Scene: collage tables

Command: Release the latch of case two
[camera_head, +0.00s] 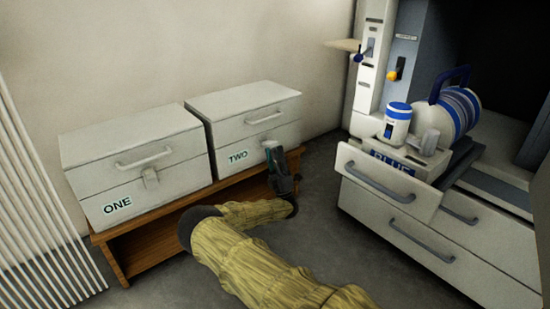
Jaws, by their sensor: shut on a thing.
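Case two (230,107) is a pale grey box with its lid down. It carries the label TWO (238,157) and a lid handle (264,118), and stands at the right on a low wooden bench. My gripper (271,155) is at its lower front, right of the label. It is shut on the latch (269,144), of which only a small pale part shows above the fingers. The rest of the latch is hidden by my gripper.
Case one (130,136) stands close at the left on the wooden bench (186,201), with its latch (150,178) hanging at the front. At the right is a grey cabinet with a drawer (384,187) pulled out, holding a blue and white canister (397,124) and other items. Grey floor (320,215) is free between.

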